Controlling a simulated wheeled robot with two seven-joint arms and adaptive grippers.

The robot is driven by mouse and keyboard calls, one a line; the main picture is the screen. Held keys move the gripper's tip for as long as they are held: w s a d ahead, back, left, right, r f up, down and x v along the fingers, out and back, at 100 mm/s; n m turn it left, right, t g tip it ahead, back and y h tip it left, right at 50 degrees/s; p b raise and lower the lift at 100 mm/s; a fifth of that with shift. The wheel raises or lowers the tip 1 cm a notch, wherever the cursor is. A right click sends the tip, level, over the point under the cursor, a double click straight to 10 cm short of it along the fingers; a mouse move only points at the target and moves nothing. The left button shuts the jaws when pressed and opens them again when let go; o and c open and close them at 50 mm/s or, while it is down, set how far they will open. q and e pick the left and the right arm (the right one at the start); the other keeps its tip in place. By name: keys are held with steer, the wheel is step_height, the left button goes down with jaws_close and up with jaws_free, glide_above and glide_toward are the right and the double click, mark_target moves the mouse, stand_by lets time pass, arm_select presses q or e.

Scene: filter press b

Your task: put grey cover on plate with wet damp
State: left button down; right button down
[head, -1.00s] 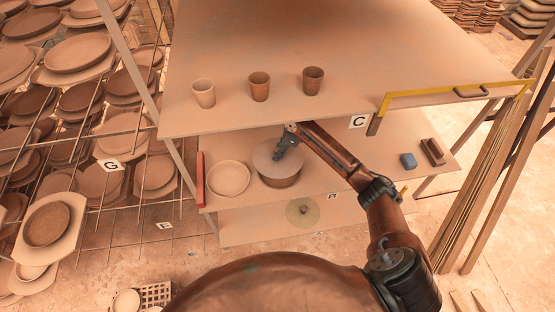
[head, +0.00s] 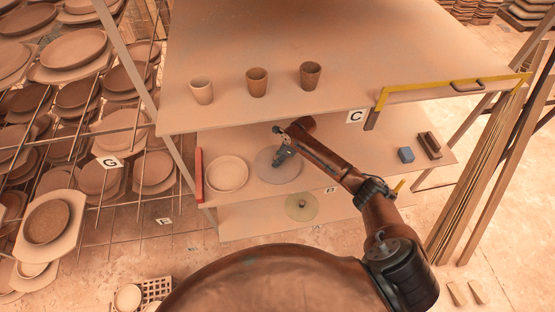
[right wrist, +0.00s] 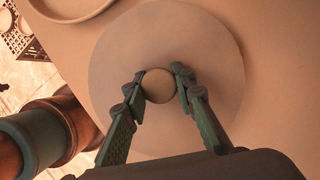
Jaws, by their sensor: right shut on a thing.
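The grey cover (head: 268,172) is a flat round disc over the middle shelf (head: 340,188), right of a pale round plate (head: 228,174). My right gripper (head: 279,157) is above the disc. In the right wrist view, the gripper (right wrist: 160,87) is shut on the round knob (right wrist: 158,86) at the middle of the cover (right wrist: 200,45). The disc hides whatever is beneath it; no brown rim shows around it. I cannot tell whether it touches anything below. My left gripper is not in view.
Three cups (head: 257,82) stand on the upper board (head: 330,40). A blue block (head: 405,155) and a brown block (head: 429,145) lie at the middle shelf's right. A greenish disc with a knob (head: 301,207) lies on the lower shelf. Plate racks (head: 75,150) fill the left.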

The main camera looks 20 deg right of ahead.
steer(key=c, duration=1.6)
jaws_free()
steer(key=shift+f, duration=0.1)
steer(key=shift+r, duration=0.35)
steer(key=v, duration=1.1)
steer(key=shift+s+r, duration=0.2)
steer(key=shift+r, duration=0.1)
steer(key=shift+d, duration=0.1)
